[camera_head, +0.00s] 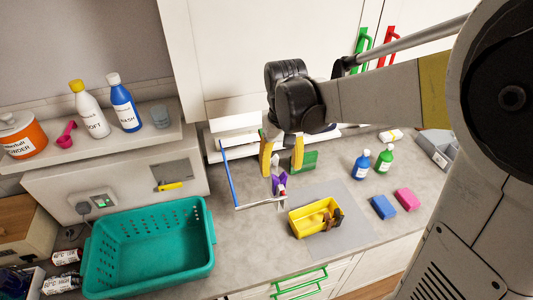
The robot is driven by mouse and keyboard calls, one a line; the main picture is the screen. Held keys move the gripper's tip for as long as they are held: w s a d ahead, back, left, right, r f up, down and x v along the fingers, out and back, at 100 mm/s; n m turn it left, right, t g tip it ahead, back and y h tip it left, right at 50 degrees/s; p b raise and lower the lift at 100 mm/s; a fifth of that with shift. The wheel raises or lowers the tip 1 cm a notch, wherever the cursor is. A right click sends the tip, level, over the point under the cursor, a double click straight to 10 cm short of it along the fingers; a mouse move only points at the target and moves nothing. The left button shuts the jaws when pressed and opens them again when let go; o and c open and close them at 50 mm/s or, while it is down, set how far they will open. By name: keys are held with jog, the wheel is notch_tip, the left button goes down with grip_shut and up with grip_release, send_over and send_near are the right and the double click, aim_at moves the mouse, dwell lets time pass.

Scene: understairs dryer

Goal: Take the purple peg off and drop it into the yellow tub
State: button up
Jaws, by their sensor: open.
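The purple peg (278,184) is upright at the right end of a thin pale rail (258,204), beside a small red part. My gripper (281,170) is open, with its yellow fingers pointing down just above the peg, one finger to each side in the picture. Whether a finger touches the peg I cannot tell. The yellow tub (297,228) stands on a grey mat to the right of and nearer than the peg. Brown pieces lie in it and at its right side.
A blue bar (228,175) rises from the rail's left end. A green block (305,161) is behind my gripper. A teal basket (150,247) fills the front left. Blue and pink sponges (383,207) and small bottles (362,166) stand right of the mat (352,229).

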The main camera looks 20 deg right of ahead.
aim_at(279, 182)
jog(key=shift+f, duration=0.7)
jog(key=f, duration=0.4)
jog(key=w+f, duration=0.1)
jog(key=f, duration=0.1)
jog(key=shift+s, duration=0.1)
jog(key=c, duration=0.9)
